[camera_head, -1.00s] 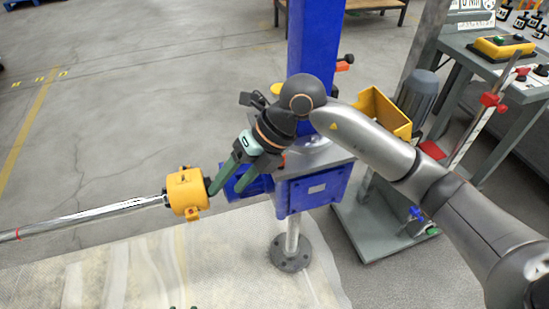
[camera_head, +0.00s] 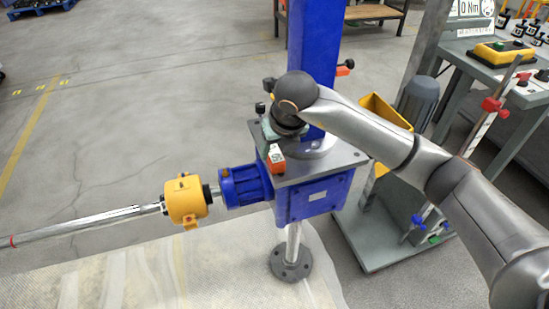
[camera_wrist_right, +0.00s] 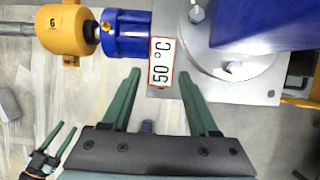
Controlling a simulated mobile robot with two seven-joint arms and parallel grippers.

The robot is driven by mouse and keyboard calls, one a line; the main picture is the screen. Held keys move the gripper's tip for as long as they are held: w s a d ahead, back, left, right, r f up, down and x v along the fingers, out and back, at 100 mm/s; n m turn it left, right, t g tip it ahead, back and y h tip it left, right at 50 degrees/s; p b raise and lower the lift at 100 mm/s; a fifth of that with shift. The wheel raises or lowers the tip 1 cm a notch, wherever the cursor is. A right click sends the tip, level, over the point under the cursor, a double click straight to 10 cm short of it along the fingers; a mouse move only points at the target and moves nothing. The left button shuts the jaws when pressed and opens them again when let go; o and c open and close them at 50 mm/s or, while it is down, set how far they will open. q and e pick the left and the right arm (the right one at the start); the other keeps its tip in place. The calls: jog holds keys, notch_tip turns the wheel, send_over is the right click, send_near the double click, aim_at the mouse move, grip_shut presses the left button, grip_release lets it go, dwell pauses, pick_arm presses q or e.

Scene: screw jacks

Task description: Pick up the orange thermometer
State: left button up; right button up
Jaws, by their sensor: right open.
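The orange thermometer (camera_head: 277,157) sits on the grey top plate of the blue gearbox, at the plate's left edge beside the column. In the right wrist view it is a small red-orange box (camera_wrist_right: 161,62) with a white display reading 50 °C. My right gripper (camera_wrist_right: 160,76) is open there, its two green fingers pointing at the thermometer, one tip on either side of its near end. No contact can be made out. In the head view my right wrist hides most of the fingers. My left gripper (camera_wrist_right: 57,138) shows at the lower left of the wrist view, fingers apart.
The blue column (camera_head: 312,50) rises from the plate right beside the thermometer. A blue motor coupling (camera_head: 243,186) and a yellow gearbox (camera_head: 185,200) on a shaft lie to the left. A grey table (camera_head: 510,75) with a yellow control box stands at right.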

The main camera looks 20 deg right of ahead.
aim_at(274, 153)
jog(key=shift+w+x, duration=0.2)
jog(key=shift+x, duration=0.95)
jog(key=shift+w+x, duration=0.25)
jog(key=shift+x, duration=0.9)
jog(key=shift+r, duration=0.15)
jog(key=shift+d, duration=0.1)
grip_shut()
